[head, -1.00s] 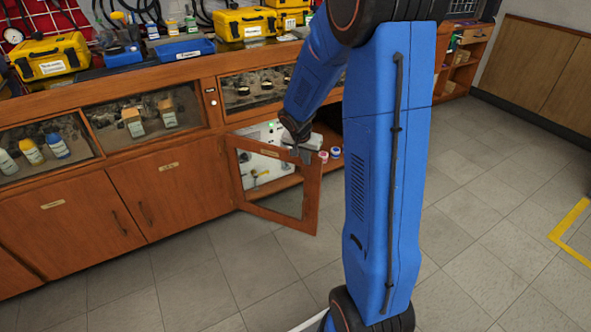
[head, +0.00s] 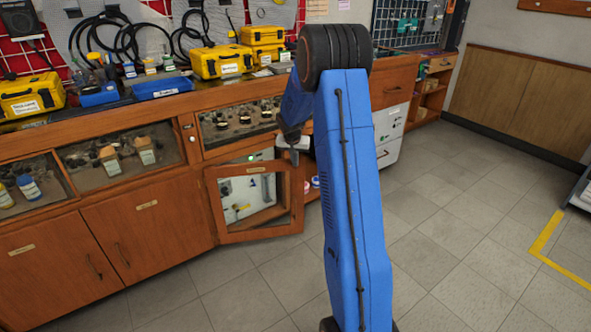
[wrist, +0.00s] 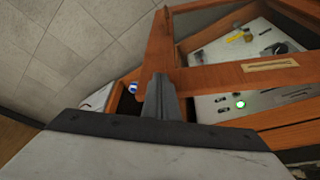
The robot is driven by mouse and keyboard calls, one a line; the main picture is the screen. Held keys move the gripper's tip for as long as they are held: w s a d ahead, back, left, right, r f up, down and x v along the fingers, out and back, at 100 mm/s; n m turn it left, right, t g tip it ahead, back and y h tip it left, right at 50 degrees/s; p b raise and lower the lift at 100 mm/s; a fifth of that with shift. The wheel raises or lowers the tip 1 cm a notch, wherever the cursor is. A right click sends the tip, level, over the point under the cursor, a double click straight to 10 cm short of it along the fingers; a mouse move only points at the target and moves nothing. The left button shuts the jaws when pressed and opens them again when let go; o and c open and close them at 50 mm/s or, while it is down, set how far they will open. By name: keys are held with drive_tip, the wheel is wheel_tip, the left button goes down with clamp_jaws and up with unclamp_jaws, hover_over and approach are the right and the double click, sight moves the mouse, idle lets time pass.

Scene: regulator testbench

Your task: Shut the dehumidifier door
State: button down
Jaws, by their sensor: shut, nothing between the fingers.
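The dehumidifier door (head: 258,237) is a wooden frame with a clear pane and a small label on its top rail. It stands part open, hinged at its left side. Through it shows a white panel (head: 236,190) with a green light. My gripper (head: 294,157) is shut and empty at the door's upper free corner. In the wrist view the shut fingers (wrist: 157,95) lie over the corner of the door frame (wrist: 215,80); I cannot tell if they touch. The green-lit panel (wrist: 225,105) is behind the door there.
Wooden cupboards (head: 147,222) run to the left, under glass-fronted bays. Yellow cases (head: 220,62) and a blue tray (head: 160,87) stand on the counter. A white drawer unit (head: 388,135) is to the right. The floor (head: 440,225) is clear.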

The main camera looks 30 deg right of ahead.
drive_tip(key=w+d+n, duration=0.1)
drive_tip(key=w+d, duration=0.2)
drive_tip(key=w, duration=0.8)
drive_tip(key=shift+d, duration=0.35)
